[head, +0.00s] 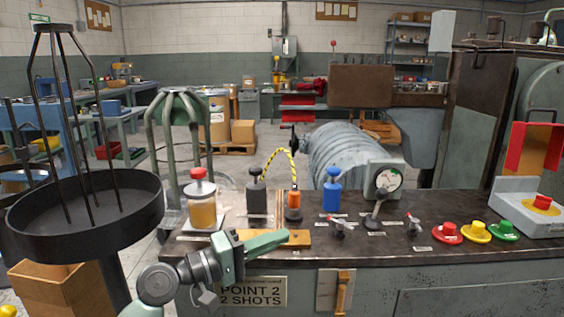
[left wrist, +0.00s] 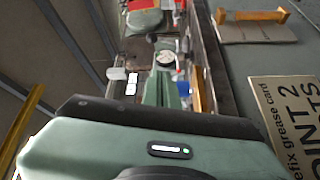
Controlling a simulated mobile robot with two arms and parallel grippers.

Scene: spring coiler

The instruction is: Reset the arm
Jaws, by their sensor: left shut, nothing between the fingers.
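My left arm comes in from the lower left in the head view. Its green gripper (head: 283,237) is shut and empty, pointing right at the front edge of the dark workbench (head: 380,246). It is in front of a yellow wooden block (head: 297,238) and above a sign reading "POINT 2, 2 SHOTS" (head: 252,291). In the left wrist view, the shut green fingers (left wrist: 160,88) point along the bench edge, and the sign (left wrist: 290,115) is at the right. My right gripper is in neither view.
On the bench stand an amber jar with a red cap (head: 202,205), a black bottle (head: 256,198), an orange bottle (head: 293,205), a blue bottle (head: 332,194), a gauge (head: 387,180) and coloured buttons (head: 447,233). A round black tray stand (head: 85,225) is close on the left.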

